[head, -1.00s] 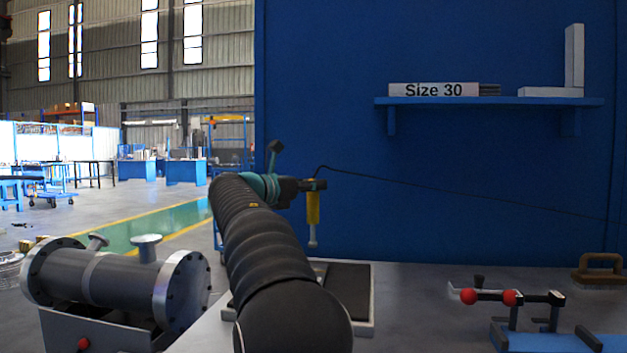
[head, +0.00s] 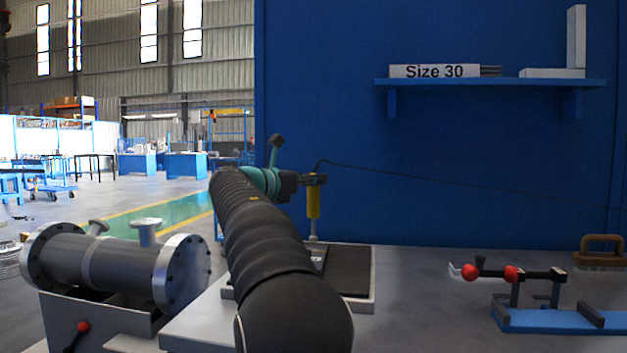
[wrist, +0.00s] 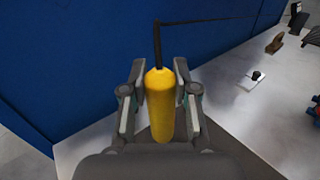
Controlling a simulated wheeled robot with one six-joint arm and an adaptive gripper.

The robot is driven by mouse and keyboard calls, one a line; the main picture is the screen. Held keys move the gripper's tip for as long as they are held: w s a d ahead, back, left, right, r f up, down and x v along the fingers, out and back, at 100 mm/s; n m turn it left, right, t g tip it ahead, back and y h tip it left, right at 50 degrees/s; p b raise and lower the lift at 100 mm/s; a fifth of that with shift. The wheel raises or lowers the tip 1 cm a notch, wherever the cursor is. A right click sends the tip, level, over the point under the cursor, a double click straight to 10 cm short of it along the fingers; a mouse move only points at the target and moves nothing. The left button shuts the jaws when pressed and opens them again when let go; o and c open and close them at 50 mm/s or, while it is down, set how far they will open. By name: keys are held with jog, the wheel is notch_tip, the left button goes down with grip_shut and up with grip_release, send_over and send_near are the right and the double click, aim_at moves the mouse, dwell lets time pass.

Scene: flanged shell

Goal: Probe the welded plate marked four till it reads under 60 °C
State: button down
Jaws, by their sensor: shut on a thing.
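My gripper (head: 314,180) is shut on a yellow probe (head: 313,204), held upright with its thin grey tip pointing down. The wrist view shows the yellow probe body (wrist: 160,105) between the two fingers, with a dark cable from its top. In the head view the tip is at a grey plate (head: 319,257) by the dark pad; I cannot tell whether it touches. My arm hides much of this plate. No number four and no temperature reading are legible.
A light-rimmed tray with a dark pad (head: 349,268) lies behind my arm. A grey flanged shell (head: 108,264) stands left. A blue fixture with red knobs (head: 545,318) and a brush (head: 600,250) are right. A shelf (head: 490,84) holds a "Size 30" box (head: 434,71). The cable trails right.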

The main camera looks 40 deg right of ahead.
jog(key=shift+f+b, duration=0.3)
jog(key=shift+f, duration=0.4)
dwell(1.2)
jog(key=shift+r, duration=0.15)
notch_tip(320, 180, up, 5)
jog(key=p, duration=0.5)
jog(key=shift+r, duration=0.9)
dwell(1.1)
